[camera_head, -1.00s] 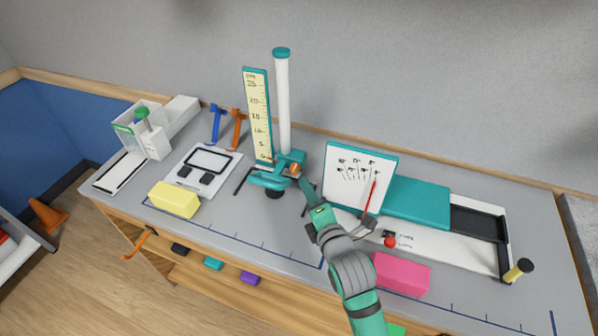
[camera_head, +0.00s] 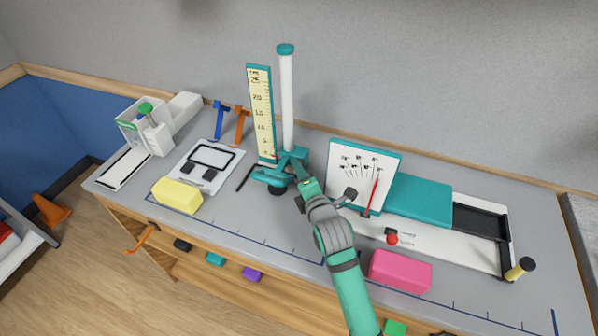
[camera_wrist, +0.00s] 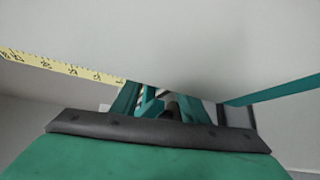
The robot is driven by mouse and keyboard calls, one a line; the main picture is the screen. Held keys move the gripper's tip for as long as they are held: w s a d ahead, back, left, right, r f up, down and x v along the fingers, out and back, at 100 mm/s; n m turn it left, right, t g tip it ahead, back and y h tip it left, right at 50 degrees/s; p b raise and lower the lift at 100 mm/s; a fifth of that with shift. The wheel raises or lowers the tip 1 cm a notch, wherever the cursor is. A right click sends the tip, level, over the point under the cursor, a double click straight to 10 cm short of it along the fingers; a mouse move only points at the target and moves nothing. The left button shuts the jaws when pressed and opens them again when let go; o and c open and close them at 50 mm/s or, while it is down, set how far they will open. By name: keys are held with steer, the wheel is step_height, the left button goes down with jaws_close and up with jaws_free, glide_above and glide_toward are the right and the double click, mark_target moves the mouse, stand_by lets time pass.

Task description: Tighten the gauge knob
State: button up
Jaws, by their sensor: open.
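The tall gauge has a yellow scale (camera_head: 260,110), a white column (camera_head: 287,100) with a teal cap, and a teal clamp base (camera_head: 272,177). The small orange knob on the right side of its base is hidden now behind my gripper (camera_head: 300,172). My gripper is open, with its tips right at the base's right side. Whether it touches the knob cannot be told. In the wrist view, my gripper's teal fingers (camera_wrist: 158,103) are apart, with dark and teal parts between them. The yellow scale (camera_wrist: 65,68) runs off to the left there.
A white dial board (camera_head: 355,172) with a red pointer stands close to the right of my gripper.

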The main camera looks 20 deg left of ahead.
steer(key=shift+w+a+f, duration=0.15)
steer(key=shift+w+a, duration=0.2)
steer(key=shift+w, duration=0.2)
jaws_close()
steer(key=shift+s+a+f, duration=0.1)
steer(key=shift+a+f, duration=0.05)
steer(key=shift+s+a+m+t+y, duration=0.1)
steer(key=shift+m+t+y, duration=0.2)
steer(key=shift+m+y, duration=0.2)
jaws_free()
steer(key=shift+d, duration=0.2)
